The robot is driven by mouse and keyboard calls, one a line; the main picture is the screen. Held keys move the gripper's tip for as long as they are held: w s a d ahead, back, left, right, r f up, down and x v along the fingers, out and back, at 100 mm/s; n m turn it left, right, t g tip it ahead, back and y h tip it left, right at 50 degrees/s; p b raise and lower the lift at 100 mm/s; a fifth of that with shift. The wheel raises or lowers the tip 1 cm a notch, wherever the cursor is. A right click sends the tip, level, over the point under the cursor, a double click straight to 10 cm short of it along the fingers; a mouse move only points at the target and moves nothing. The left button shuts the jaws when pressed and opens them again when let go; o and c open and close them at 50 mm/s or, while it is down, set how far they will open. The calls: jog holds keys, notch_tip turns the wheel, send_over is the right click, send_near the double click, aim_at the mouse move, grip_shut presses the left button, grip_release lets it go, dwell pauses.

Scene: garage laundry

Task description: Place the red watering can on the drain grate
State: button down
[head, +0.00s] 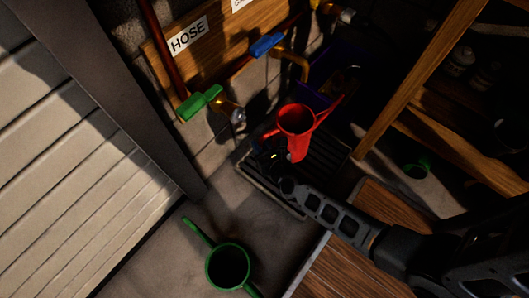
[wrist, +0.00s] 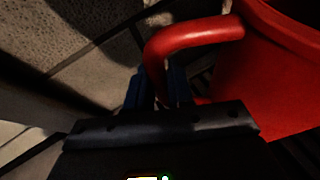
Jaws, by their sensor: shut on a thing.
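The red watering can (head: 297,120) is in the middle of the head view, over the dark slatted drain grate (head: 323,165). I cannot tell whether its base touches the slats. Its spout points up and to the right. My gripper (head: 275,160) is at the can's left side, dark and partly in shadow. In the wrist view, the red handle (wrist: 195,38) of the can runs down between the fingers of my gripper (wrist: 158,92), which is shut on it. The can's red body fills the right side there. The fingertips are partly hidden by the gripper's own body.
A green watering can (head: 228,266) stands on the floor at the front. Taps with a green handle (head: 200,103) and a blue handle (head: 267,45) are on the wall behind the grate. A purple bin (head: 318,98) is behind the can. A wooden shelf frame (head: 420,80) stands at right.

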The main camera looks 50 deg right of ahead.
jog(key=shift+f+b, duration=1.35)
jog(key=shift+f, duration=0.9)
jog(key=shift+r, duration=0.1)
jog(key=c, duration=1)
grip_release()
